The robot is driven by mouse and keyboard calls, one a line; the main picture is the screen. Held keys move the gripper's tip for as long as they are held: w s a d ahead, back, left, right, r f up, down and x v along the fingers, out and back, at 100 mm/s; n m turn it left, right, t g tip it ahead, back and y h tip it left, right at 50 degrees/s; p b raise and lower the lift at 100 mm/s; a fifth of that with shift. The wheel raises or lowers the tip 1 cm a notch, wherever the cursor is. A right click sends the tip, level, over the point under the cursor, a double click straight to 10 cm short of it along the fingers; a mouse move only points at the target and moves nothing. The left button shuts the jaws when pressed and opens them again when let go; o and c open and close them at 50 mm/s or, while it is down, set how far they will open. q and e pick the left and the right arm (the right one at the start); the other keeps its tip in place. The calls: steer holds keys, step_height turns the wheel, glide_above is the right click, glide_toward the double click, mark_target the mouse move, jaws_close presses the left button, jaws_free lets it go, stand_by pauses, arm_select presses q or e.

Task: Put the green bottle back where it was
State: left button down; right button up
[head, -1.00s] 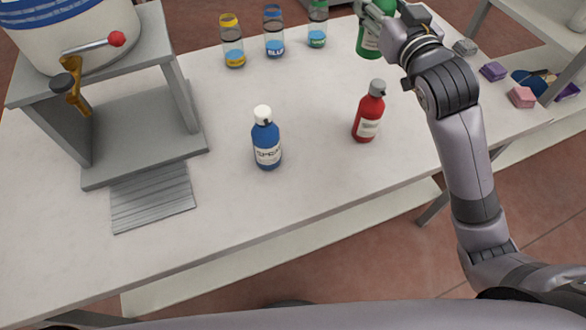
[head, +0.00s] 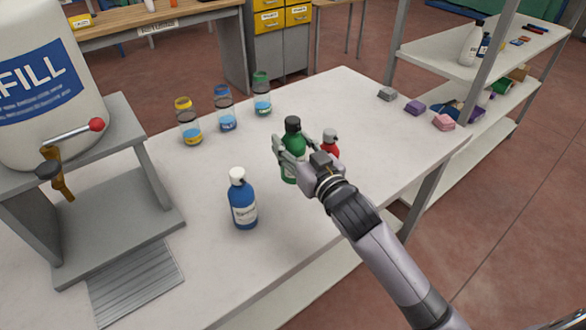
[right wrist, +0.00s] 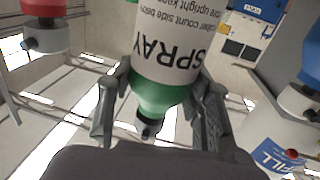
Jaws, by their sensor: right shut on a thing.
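The green bottle (head: 293,145) with a dark cap is upright, between the blue bottle (head: 243,203) and the red bottle (head: 330,143). My right gripper (head: 290,160) is shut on it from the right. In the right wrist view, its fingers (right wrist: 160,105) lie on both sides of the bottle with its SPRAY label (right wrist: 165,45). I cannot tell whether its base touches the table (head: 215,262). The red bottle is partly hidden behind my gripper. My left gripper is not in view.
Three glass jars with yellow (head: 189,122), blue (head: 224,109) and green (head: 262,95) bands stand behind. A FILL drum (head: 50,110) on a grey stand is at left. Coloured blocks (head: 415,107) lie at the right edge. The table's front middle is clear.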

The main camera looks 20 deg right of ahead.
step_height(320, 180, down, 3)
steer(key=shift+r, duration=0.1)
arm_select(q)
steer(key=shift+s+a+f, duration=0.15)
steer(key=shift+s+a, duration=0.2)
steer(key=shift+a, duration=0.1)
arm_select(e)
steer(key=shift+f, duration=2)
steer(key=shift+f, duration=0.15)
steer(key=o, duration=1.5)
steer(key=shift+f, duration=0.1)
